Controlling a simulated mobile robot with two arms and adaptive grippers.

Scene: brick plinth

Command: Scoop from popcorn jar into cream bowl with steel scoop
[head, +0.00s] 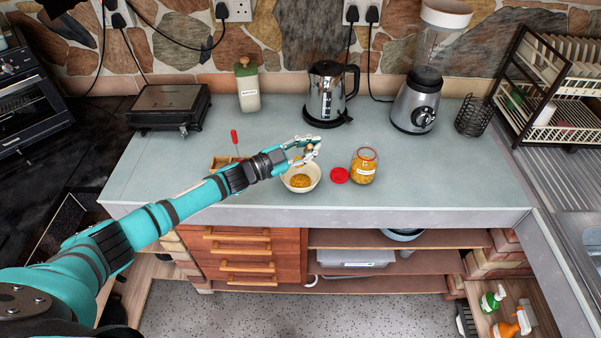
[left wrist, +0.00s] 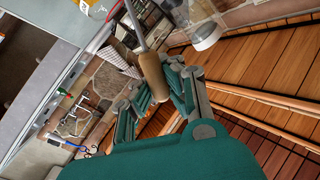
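The popcorn jar (head: 363,168) is a glass jar of yellow kernels with a white label, upright and open on the worktop. The cream bowl (head: 314,186) stands to its left with some yellow kernels inside. My left gripper (head: 309,149) is above the bowl's far side. It is shut on the steel scoop, whose wooden handle (left wrist: 154,78) and steel shaft (left wrist: 135,25) show in the left wrist view. In the head view the handle's end (head: 309,148) shows between the fingers; the scoop's head cannot be made out. My right gripper is out of view.
A red lid (head: 339,175) lies between bowl and jar. A small wooden holder (head: 222,162) with a red-handled tool (head: 234,138) is left of the bowl. A kettle (head: 326,95), blender (head: 415,105) and white canister (head: 247,90) stand behind. The worktop right of the jar is clear.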

